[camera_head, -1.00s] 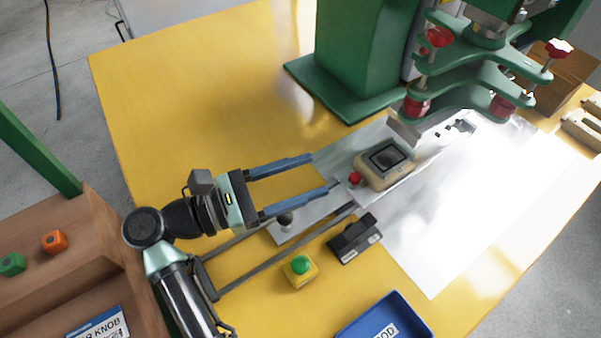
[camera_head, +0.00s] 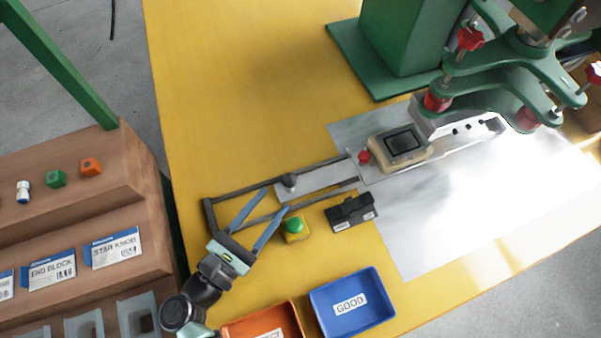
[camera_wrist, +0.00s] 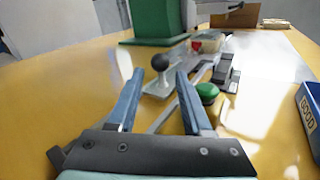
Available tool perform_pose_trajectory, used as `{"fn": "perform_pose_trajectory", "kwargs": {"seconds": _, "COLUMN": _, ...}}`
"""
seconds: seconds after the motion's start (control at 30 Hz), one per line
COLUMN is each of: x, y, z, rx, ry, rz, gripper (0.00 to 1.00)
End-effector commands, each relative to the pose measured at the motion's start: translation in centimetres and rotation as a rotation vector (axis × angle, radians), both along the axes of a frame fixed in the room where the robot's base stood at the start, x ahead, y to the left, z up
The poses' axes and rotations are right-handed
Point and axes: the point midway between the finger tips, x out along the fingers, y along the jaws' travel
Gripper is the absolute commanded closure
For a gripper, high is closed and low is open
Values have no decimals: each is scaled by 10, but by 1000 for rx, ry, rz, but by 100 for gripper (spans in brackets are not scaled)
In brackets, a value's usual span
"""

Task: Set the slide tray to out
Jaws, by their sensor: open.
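The slide tray (camera_head: 321,179) is a grey plate on dark rails, with a beige nest (camera_head: 400,146) at its inner end beside the press. A dark ball knob (camera_head: 289,181) stands at the tray's outer end, partway along the rails. It also shows in the wrist view as a dark ball on a stem (camera_wrist: 160,63). My gripper (camera_head: 277,198) is open and empty, just to the lower left of the knob. In the wrist view the knob appears beyond and between my fingertips (camera_wrist: 160,73). I cannot tell whether either finger touches it.
A green button on a yellow box (camera_head: 294,228) and a black block (camera_head: 351,212) stand close to the rails. The green press (camera_head: 405,50) rises behind. Blue (camera_head: 390,312) and orange bins lie at the front. The yellow table's back left is clear.

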Motion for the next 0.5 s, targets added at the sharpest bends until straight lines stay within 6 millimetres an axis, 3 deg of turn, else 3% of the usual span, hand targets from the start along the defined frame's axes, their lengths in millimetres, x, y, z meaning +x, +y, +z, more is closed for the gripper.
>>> {"fn": "perform_pose_trajectory", "kwargs": {"seconds": 0.3, "x": 39, "y": -32, "z": 2, "rx": -3, "ry": -2, "rz": -6, "gripper": 50}}
{"fn": "perform_pose_trajectory", "kwargs": {"seconds": 0.5, "x": 53, "y": -43, "z": 1, "rx": -2, "ry": -1, "rz": -5, "gripper": 50}}
